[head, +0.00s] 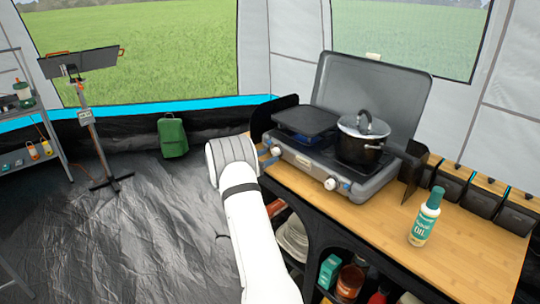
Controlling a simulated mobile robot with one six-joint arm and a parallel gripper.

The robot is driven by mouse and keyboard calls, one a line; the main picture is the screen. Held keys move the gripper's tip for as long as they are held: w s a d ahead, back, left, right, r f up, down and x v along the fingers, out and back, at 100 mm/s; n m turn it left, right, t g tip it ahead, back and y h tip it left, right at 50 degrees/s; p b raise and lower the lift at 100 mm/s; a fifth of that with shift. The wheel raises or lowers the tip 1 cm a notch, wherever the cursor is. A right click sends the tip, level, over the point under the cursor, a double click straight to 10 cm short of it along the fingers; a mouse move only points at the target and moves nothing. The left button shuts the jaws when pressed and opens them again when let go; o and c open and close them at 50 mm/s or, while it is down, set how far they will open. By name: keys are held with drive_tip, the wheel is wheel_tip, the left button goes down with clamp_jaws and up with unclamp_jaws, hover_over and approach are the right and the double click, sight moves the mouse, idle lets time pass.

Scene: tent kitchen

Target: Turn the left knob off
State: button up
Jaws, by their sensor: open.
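A grey two-burner camping stove (372,190) with its lid raised stands on the wooden counter. Its left knob (276,151) is on the front face, close to the right of my white arm; its exact angle is too small to read. The right knob (331,183) is farther along the same face. A dark flat pan (305,120) sits over the left burner, with blue showing beneath it. A dark pot with a lid (360,138) stands on the right burner.
A green and white oil bottle (425,217) stands on the counter (462,244) to the right. Dark containers (484,197) line the counter's back right. Shelves below hold plates (293,238) and bottles. The floor (140,230) at left is mostly clear.

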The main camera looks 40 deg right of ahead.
drive_tip(key=shift+d, duration=1.05)
drive_tip(key=c, duration=1)
